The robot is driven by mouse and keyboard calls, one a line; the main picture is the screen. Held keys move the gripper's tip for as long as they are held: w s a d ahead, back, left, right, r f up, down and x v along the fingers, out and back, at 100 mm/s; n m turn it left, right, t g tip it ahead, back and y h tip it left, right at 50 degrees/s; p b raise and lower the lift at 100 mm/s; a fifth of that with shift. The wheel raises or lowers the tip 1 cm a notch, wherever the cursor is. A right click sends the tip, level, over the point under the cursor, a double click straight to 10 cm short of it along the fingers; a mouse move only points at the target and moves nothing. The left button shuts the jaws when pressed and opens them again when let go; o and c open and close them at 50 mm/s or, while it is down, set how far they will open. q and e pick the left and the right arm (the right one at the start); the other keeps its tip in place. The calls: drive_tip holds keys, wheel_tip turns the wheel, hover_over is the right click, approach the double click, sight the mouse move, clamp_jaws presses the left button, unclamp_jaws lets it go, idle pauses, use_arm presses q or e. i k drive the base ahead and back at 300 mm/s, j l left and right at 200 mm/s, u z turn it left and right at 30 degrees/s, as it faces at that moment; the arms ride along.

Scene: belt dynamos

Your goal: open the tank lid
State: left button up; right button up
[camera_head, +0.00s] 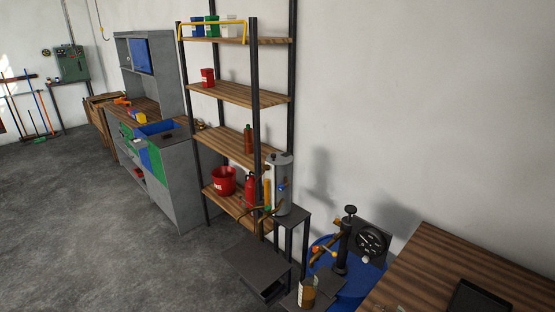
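A grey upright cylinder tank (284,190) stands on a small dark stand (292,216) beside the shelf rack. Its top (281,158) looks covered, but the lid is too small to make out clearly. A blue round body (350,283), perhaps another tank or drum, shows low at the right, partly hidden behind a black post with a knob (345,240) and a round dial (372,242). I cannot tell for sure which of the two is the tank meant. Neither of my grippers is in view.
A shelf rack (253,90) holds boxes, bottles and a red bucket (223,181). A wooden table (440,275) with a black tray (480,298) fills the lower right. A can (307,292) stands low in front. The grey floor (110,240) at left is clear.

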sight(278, 158)
drive_tip(key=z, duration=0.3)
drive_tip(key=i+j+z, duration=0.3)
drive_tip(key=z, duration=0.15)
drive_tip(key=i+j+z, duration=0.25)
drive_tip(key=j+z, duration=0.25)
drive_tip(key=j, duration=0.05)
